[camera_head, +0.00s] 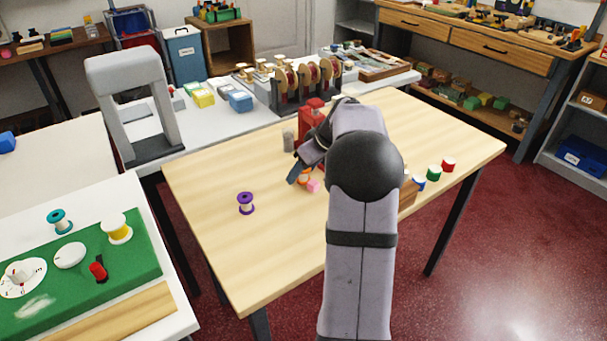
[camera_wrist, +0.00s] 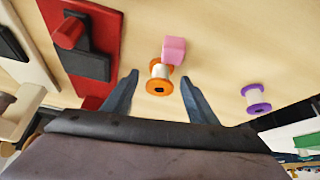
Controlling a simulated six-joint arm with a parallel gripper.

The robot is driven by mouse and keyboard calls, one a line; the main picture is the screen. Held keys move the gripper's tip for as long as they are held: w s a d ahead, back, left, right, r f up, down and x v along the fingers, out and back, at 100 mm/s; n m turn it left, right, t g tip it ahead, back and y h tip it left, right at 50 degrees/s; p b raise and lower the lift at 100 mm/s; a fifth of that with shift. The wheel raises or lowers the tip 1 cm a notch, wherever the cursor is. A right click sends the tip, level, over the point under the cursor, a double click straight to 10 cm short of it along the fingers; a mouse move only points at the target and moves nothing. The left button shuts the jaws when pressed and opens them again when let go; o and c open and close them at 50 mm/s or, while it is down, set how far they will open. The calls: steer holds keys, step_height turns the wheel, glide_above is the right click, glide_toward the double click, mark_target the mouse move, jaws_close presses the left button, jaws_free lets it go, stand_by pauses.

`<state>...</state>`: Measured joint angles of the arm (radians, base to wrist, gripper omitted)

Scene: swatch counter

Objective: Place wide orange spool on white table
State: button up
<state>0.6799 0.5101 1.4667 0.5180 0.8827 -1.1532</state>
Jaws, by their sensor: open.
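The orange spool (camera_wrist: 160,86), wound with white, stands on the wooden table (camera_head: 220,245). In the head view its small visible part (camera_head: 304,179) is mostly hidden by my arm. My gripper (camera_wrist: 158,77) is open, with one finger on each side of the spool in the wrist view; I cannot tell whether they touch it. In the head view my gripper (camera_head: 295,177) is low over the table. White tabletops show at the front left (camera_head: 178,318), farther left (camera_head: 50,170) and at the back (camera_head: 205,130).
A pink cube (camera_wrist: 174,50) is right beside the orange spool. A purple spool (camera_head: 245,203) stands apart to the left. A red device (camera_head: 311,112) stands behind my gripper. The front-left white table carries a green mat (camera_head: 135,262) with several objects; the farther-left top has clear room.

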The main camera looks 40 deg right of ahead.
steer(key=c, duration=1.2)
steer(key=shift+r, duration=0.1)
step_height(320, 180, up, 10)
steer(key=shift+f+p, duration=0.1)
steer(key=shift+p, duration=0.35)
